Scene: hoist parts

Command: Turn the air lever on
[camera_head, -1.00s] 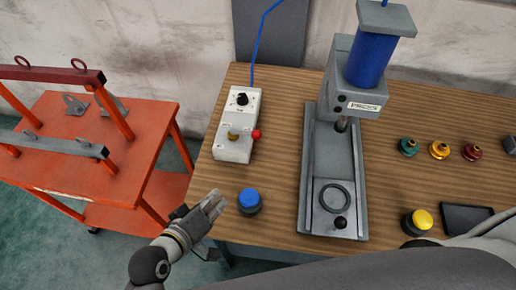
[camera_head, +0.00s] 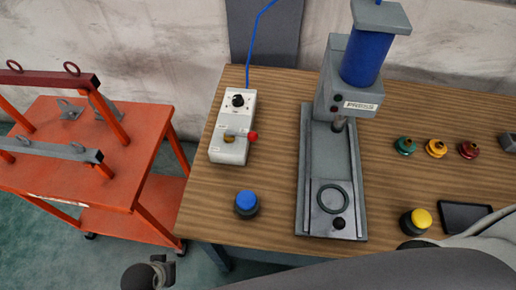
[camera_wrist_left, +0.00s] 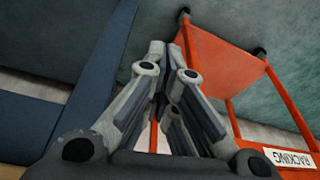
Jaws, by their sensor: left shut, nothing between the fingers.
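The air lever (camera_head: 252,135) has a red knob and points to the right, across the brass valve (camera_head: 229,139) on the white control box (camera_head: 233,115). The box lies on the left part of the wooden table, with a black dial near its top. My left gripper (camera_wrist_left: 172,50) shows in the left wrist view, its fingers together with nothing between them, over the floor and the orange cart. In the head view only a part of my left arm shows at the bottom left, well away from the lever. My right gripper is out of view.
A grey press (camera_head: 331,165) with a blue cylinder stands right of the box. A blue button (camera_head: 246,204) and a yellow button (camera_head: 416,221) are near the front edge. An orange cart (camera_head: 135,140) stands left. A blue hose runs up from the box.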

